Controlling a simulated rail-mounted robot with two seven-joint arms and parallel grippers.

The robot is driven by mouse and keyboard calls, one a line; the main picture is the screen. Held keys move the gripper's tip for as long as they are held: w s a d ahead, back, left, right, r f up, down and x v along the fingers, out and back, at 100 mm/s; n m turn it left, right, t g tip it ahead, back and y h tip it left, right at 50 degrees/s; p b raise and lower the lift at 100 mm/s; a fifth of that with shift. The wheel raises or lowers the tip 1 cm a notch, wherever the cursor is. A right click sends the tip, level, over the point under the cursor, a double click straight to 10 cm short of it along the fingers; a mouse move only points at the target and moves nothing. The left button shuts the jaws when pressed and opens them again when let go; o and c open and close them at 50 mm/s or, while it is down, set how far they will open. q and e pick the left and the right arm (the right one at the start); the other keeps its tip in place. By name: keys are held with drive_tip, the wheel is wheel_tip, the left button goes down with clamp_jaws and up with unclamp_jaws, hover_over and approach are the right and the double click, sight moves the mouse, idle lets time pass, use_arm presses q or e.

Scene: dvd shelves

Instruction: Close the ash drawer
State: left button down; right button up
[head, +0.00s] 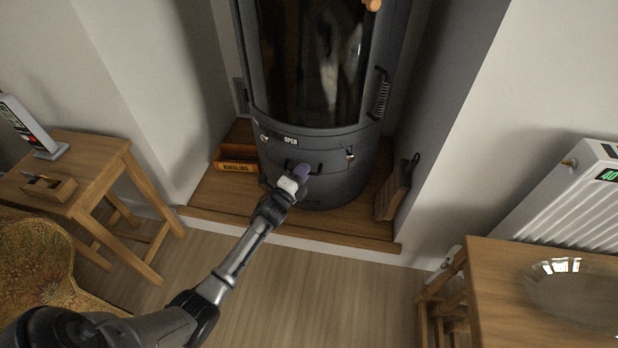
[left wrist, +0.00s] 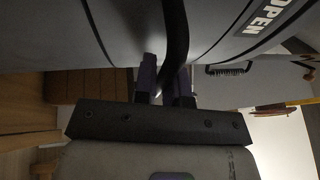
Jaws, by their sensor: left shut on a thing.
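The dark grey stove (head: 270,142) stands in the alcove, with a label reading OPEN under its glass door. The ash drawer's black handle (head: 318,168) is low on the stove's rounded front, partly hidden by my left gripper (head: 301,173). In the left wrist view the handle (left wrist: 175,35) is a curved black bar running between the two purple fingers of my left gripper (left wrist: 165,88), which is shut on it. The drawer's edges are mostly hidden, and I cannot tell how far it stands out. My right gripper is not in view.
An orange kindling box (head: 237,158) sits left of the stove on the wooden hearth (head: 225,198). A wooden piece (head: 393,192) leans at the right. A stool (head: 95,170) stands left; a table with a glass bowl (head: 575,292) stands right. The floor between is clear.

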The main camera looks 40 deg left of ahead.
use_arm(q)
drive_tip(key=c, duration=1.3)
unclamp_jaws()
drive_tip(key=shift+w, duration=0.1)
drive_tip(key=shift+c, duration=0.2)
drive_tip(key=shift+o, duration=0.7)
drive_tip(key=shift+a, duration=0.1)
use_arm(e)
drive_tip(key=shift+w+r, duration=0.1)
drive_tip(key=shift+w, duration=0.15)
use_arm(q)
drive_tip(key=shift+s, duration=0.35)
drive_tip(key=p+v, duration=0.5)
drive_tip(key=v, duration=0.8)
drive_tip(key=shift+s, duration=0.2)
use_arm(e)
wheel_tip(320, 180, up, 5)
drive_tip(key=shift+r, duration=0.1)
